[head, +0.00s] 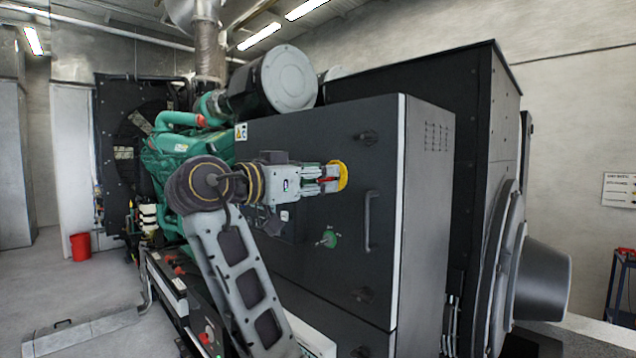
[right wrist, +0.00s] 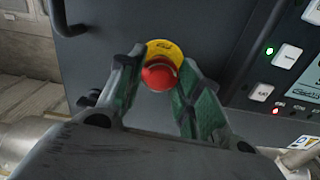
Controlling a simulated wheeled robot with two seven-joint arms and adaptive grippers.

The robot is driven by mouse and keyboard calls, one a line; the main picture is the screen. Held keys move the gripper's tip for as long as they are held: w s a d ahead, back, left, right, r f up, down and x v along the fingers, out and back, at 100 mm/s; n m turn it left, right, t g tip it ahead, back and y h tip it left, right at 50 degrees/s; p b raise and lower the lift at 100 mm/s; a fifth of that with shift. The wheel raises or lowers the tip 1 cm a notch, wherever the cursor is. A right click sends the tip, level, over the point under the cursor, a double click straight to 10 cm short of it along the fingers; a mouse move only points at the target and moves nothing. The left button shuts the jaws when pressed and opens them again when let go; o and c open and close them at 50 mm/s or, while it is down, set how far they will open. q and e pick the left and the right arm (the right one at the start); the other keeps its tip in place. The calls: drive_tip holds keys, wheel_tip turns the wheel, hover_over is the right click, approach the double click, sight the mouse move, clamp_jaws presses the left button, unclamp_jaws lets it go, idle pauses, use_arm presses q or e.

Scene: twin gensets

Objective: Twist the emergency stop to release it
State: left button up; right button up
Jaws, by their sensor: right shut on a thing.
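The emergency stop is a red mushroom button (right wrist: 159,74) on a yellow round plate (right wrist: 166,48), fixed to the dark genset control cabinet. In the head view the yellow plate (head: 342,175) shows just beyond my right gripper (head: 330,178), which hides most of the button. In the right wrist view the green-padded fingers of my right gripper (right wrist: 160,80) stand on either side of the red button, shut on it. My left gripper is not in view.
In the right wrist view, a control panel with lit buttons (right wrist: 287,56) is at the right. A red bucket (head: 80,246) stands on the floor at the left.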

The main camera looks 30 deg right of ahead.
drive_tip(key=shift+m+b, duration=3.15)
drive_tip(key=shift+m, duration=0.25)
drive_tip(key=o, duration=1)
drive_tip(key=shift+o, duration=0.2)
drive_tip(key=shift+a, duration=0.1)
drive_tip(key=v, duration=1.2)
